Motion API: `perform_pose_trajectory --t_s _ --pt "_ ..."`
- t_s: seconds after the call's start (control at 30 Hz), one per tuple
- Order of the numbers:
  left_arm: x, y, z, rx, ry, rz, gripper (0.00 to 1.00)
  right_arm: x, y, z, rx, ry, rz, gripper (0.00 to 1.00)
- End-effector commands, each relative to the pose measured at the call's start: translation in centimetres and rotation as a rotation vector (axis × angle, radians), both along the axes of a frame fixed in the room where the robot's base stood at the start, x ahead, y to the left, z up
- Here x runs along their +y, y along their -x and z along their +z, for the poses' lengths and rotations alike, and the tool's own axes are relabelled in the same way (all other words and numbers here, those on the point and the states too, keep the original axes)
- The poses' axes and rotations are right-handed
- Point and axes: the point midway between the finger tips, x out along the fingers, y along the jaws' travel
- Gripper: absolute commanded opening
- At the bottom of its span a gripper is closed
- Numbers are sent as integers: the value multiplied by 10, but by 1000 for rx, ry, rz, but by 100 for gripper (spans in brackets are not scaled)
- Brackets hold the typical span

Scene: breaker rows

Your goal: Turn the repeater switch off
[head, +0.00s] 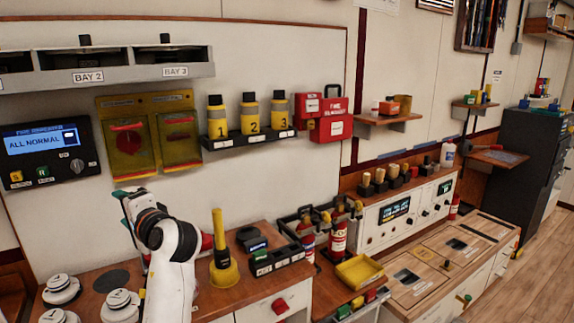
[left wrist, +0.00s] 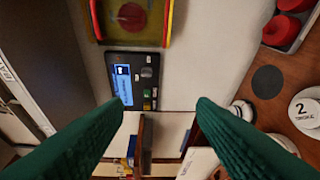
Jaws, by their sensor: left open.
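I cannot make out any label naming the repeater switch. The panel with a blue screen reading ALL NORMAL (head: 45,141) is on the wall at the left in the head view. The panel also shows between my fingers' far ends, upper left, in the left wrist view (left wrist: 121,88). My left gripper (head: 128,203) is in front of the wall, below and right of this panel. Its green fingers are apart and empty in the left wrist view (left wrist: 160,104). My right gripper is not visible.
Yellow-framed covers (head: 127,142) hang right of the panel. Several numbered bottles (head: 249,114) stand on a wall shelf. A yellow cone-based post (head: 220,262) and white round lidded pots (head: 61,290) stand on the bench.

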Motion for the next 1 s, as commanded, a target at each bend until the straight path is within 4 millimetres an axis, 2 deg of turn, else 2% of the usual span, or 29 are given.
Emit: perform_pose_trajectory --t_s 0.27,0.47,0.57,0.67,0.7,0.8,0.9,1.0 --pt "0 18 -69 9 152 -42 52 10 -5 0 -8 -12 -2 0" --pt "-6 46 -139 25 330 -78 52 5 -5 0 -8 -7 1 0" --pt "-12 74 -187 47 461 -93 52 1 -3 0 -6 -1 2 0" --pt "-24 114 -239 79 631 -98 52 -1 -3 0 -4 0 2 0" --pt "-30 133 -258 97 703 -95 52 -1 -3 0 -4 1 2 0" --pt "-48 182 -298 145 875 -77 52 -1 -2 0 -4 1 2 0" --pt "-64 225 -324 194 1018 -48 52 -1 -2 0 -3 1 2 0" --pt "-78 261 -340 238 1127 -16 52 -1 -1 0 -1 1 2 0"
